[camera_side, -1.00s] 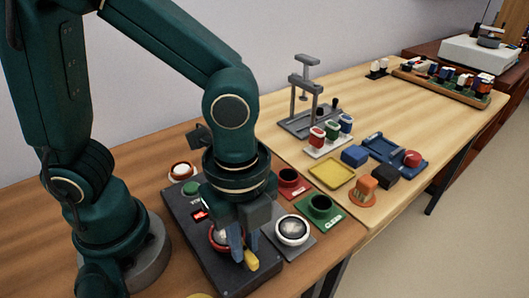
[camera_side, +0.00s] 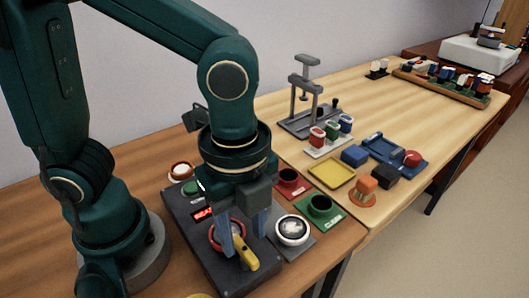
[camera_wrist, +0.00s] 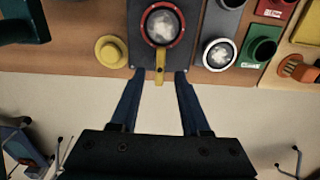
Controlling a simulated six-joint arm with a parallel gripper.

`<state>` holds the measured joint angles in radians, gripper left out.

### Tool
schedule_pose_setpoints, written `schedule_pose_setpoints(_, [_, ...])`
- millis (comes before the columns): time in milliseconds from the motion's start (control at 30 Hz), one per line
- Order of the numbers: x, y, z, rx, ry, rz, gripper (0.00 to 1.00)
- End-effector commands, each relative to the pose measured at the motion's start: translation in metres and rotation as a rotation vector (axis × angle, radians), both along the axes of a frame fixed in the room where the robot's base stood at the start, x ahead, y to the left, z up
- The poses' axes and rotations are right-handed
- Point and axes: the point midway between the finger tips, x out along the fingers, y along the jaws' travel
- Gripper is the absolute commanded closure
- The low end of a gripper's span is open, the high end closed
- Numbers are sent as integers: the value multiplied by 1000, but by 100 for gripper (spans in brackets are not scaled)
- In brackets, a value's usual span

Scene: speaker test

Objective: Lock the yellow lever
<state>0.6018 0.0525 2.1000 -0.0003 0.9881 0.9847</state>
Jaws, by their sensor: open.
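The yellow lever (camera_side: 246,260) is on the front of a dark test box (camera_side: 205,262), at a red ring (camera_side: 213,240) with a silver speaker inside. In the wrist view the lever (camera_wrist: 160,70) points straight down from the red ring (camera_wrist: 180,38) at the box's front edge. My gripper (camera_side: 244,232) is above the box with its blue fingers spread and empty. In the wrist view the gripper (camera_wrist: 158,78) has one fingertip on each side of the lever, with a gap on both sides. In the side view a finger partly hides the ring.
A grey pad with another speaker (camera_side: 292,231) is right of the box. Green (camera_side: 320,206) and red (camera_side: 290,182) bins stand behind it. A yellow round piece (camera_wrist: 110,50) is left of the box in the wrist view. Floor shows beyond the table's front edge.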

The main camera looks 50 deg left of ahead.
Motion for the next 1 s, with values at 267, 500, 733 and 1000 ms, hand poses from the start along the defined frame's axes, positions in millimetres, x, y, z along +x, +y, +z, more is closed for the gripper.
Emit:
schedule_pose_setpoints(267, [0,0,25,-1,-2,0,54])
schedule_pose_setpoints(500, [0,0,26,0,0,0,54])
schedule_pose_setpoints(733, [11,12,37,-29,-45,75,54])
schedule_pose_setpoints(1000, [19,72,65,-143,-245,598,54])
